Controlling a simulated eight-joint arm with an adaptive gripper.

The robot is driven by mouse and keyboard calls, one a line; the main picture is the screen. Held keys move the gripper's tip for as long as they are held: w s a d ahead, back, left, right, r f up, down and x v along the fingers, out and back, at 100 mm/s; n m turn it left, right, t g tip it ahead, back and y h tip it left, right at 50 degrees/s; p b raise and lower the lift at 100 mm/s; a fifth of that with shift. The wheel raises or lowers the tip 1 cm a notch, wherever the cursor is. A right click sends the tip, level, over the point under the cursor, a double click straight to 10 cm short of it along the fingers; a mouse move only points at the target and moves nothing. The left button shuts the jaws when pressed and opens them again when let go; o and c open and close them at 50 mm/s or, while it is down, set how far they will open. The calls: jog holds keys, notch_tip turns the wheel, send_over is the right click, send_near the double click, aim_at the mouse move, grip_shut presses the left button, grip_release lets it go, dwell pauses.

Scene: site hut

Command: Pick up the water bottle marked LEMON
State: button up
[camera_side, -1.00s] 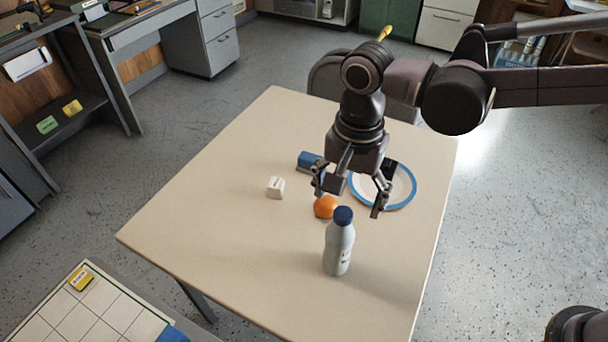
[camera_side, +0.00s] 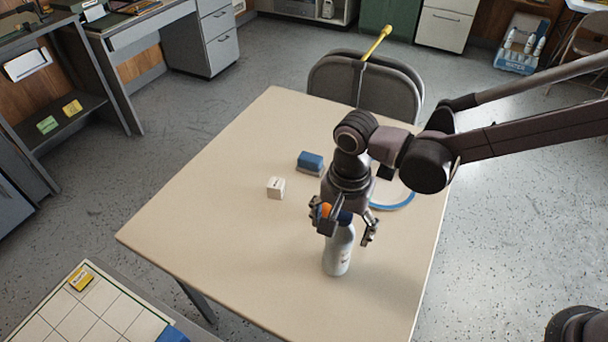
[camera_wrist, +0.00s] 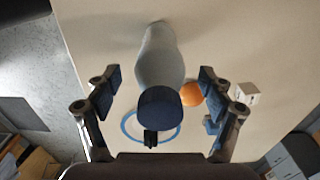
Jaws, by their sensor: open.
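A pale grey water bottle (camera_side: 338,254) with a dark blue cap stands upright on the table. A small dark mark shows on its side, too small to read as LEMON. My gripper (camera_side: 342,229) is open around the bottle's upper part in the side view, hiding most of the cap. In the wrist view the bottle (camera_wrist: 160,58) and its cap lie between the two open fingers of my gripper (camera_wrist: 158,90), with a gap on each side.
The beige table (camera_side: 225,240) also holds an orange (camera_wrist: 190,94), a white block (camera_side: 276,188), a blue and grey block (camera_side: 311,162) and a blue-rimmed plate (camera_side: 397,204). A chair (camera_side: 392,84) stands behind the table. The table's left part is clear.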

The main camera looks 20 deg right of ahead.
jog(key=shift+c, duration=0.3)
grip_shut()
jog(key=shift+r, duration=0.1)
